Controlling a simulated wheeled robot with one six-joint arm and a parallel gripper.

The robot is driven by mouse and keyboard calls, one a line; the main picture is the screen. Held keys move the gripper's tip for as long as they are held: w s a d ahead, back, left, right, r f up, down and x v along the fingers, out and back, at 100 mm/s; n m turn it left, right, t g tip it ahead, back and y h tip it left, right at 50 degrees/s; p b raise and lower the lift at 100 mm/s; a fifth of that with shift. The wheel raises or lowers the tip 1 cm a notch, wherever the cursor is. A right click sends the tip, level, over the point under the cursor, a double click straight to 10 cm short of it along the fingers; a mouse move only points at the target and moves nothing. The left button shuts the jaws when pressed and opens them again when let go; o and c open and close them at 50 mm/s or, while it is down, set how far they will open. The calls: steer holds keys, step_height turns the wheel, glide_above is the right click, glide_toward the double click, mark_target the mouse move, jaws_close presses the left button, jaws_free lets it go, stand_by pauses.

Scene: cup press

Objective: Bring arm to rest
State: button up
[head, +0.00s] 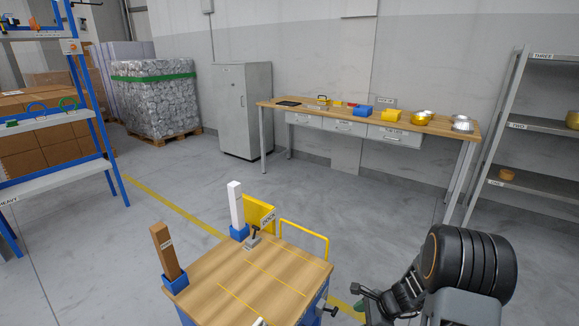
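My arm shows at the lower right, with a large dark rounded joint close to the camera. It is folded low beside the wooden-topped cart (222,275). What looks like my gripper (361,297) is small and dark, just right of the cart's front right corner. I cannot tell whether its fingers are open or shut, and no held object can be made out. A small green thing shows beside it.
The cart carries a brown post (165,252), a white post (236,205) and a yellow rail (308,238). A long workbench (370,122) stands at the back wall. Shelves (545,125) stand right, a blue rack (95,110) left. Open floor lies between.

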steer(key=s+a+r+n+h+p, duration=0.2)
steer(key=s+r+n+p, duration=0.2)
steer(key=r, duration=0.8)
steer(key=s+a+r+n+t+h+p, duration=0.1)
steer(key=s+a+r+n+h+p, duration=0.1)
steer(key=s+r+n+p, duration=0.3)
steer(key=s+a+r+n+h+p, duration=0.2)
steer(key=r+n, duration=0.8)
steer(key=r, duration=1)
steer(key=s+p, duration=0.2)
steer(key=p, duration=0.1)
steer(key=shift+s+r+n, duration=0.3)
steer(key=shift+r, duration=0.05)
